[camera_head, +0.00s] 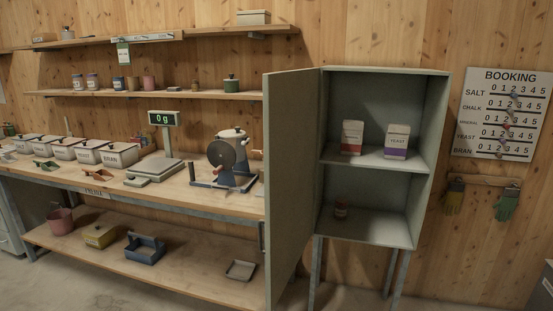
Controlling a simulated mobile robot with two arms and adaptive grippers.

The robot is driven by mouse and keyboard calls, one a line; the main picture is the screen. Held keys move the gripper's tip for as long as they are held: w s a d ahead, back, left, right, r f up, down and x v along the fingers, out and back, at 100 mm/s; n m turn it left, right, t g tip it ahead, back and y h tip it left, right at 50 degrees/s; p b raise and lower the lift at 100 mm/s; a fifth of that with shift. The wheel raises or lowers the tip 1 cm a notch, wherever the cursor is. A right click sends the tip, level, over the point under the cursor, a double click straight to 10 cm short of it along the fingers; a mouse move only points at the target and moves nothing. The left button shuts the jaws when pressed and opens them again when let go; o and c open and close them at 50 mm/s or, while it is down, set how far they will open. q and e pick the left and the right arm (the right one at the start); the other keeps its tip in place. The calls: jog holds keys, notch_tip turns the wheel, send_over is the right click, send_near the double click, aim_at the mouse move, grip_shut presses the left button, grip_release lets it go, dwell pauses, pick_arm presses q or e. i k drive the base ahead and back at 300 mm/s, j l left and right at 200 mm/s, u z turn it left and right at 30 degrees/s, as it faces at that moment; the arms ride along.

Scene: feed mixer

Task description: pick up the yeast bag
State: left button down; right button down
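The yeast bag (397,142) is a pale bag with a purple lower band and a label that appears to read YEAST. It stands upright on the middle shelf of the open grey-green cabinet (432,150), on the right side. A similar pale bag with a red band (352,138) stands to its left, with a gap between them. Neither of my grippers shows in the head view.
The cabinet door (292,190) stands open on the left, beside the workbench (150,196). A scale (160,168) and a mixer (230,155) stand on the bench. The cabinet front is clear.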

aim_at(396, 136)
jog(key=i+j+z, duration=0.1)
jog(key=j+z, duration=0.25)
jog(key=j, duration=0.45)
jog(key=j+z, duration=0.35)
jog(key=j, duration=0.45)
jog(key=j+z, duration=0.35)
jog(key=j, duration=0.5)
jog(key=i+l, duration=0.15)
jog(key=l, duration=0.2)
jog(key=i+l, duration=0.1)
jog(key=l, duration=0.2)
jog(key=i+l, duration=0.15)
jog(key=l, duration=0.2)
